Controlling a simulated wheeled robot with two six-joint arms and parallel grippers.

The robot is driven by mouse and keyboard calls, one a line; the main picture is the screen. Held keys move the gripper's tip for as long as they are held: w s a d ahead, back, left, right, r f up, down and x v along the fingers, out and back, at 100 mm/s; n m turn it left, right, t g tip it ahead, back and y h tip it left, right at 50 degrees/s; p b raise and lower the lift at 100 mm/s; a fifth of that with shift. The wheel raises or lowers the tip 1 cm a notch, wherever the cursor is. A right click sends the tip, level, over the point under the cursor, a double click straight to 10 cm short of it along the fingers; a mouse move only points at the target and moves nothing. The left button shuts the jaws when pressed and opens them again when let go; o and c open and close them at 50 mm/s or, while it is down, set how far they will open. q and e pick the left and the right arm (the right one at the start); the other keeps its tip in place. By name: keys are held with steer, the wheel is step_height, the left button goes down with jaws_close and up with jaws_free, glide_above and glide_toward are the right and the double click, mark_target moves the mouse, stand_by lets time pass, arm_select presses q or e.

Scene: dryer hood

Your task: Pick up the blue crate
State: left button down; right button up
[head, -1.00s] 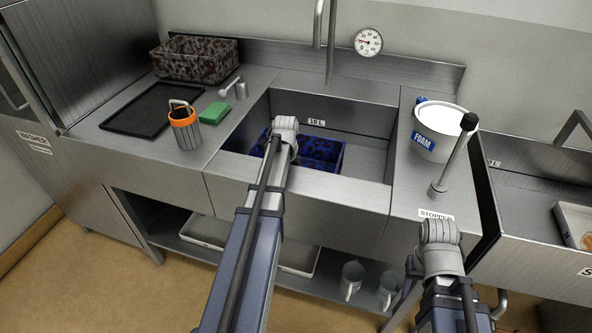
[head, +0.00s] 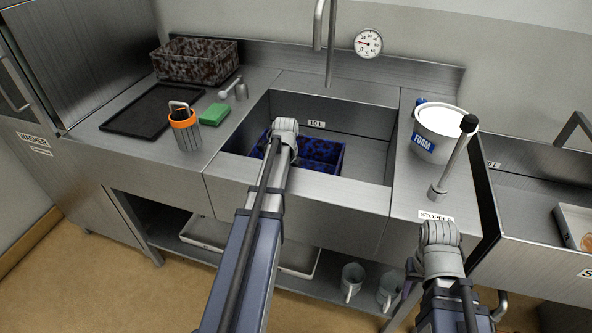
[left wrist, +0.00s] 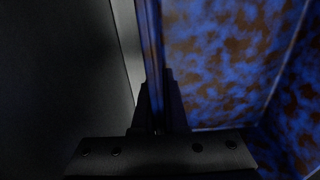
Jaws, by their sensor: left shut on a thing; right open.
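The blue crate (head: 322,154), mottled with dark brown patches, sits down in the sink basin (head: 366,180). My left arm reaches over the sink's front edge and hides part of the crate. In the left wrist view my left gripper (left wrist: 158,105) is shut on the crate's wall (left wrist: 150,45), with the mottled crate interior (left wrist: 215,65) to the right. In the head view the left fingers are hidden behind my wrist. My right gripper (head: 440,240) is open and empty, low at the right, in front of the counter; its fingertips are hard to make out.
A brown-stained crate (head: 195,60), a black tray (head: 155,110), a green sponge (head: 215,114) and an orange-rimmed container (head: 185,130) stand left of the sink. A white foam tub (head: 440,130) and an upright stopper (head: 450,165) stand to the right. A tap (head: 330,45) overhangs the basin.

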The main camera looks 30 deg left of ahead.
arm_select(q)
steer(key=shift+r, duration=0.1)
stand_by(0.7)
step_height(320, 180, up, 10)
steer(key=p, duration=1)
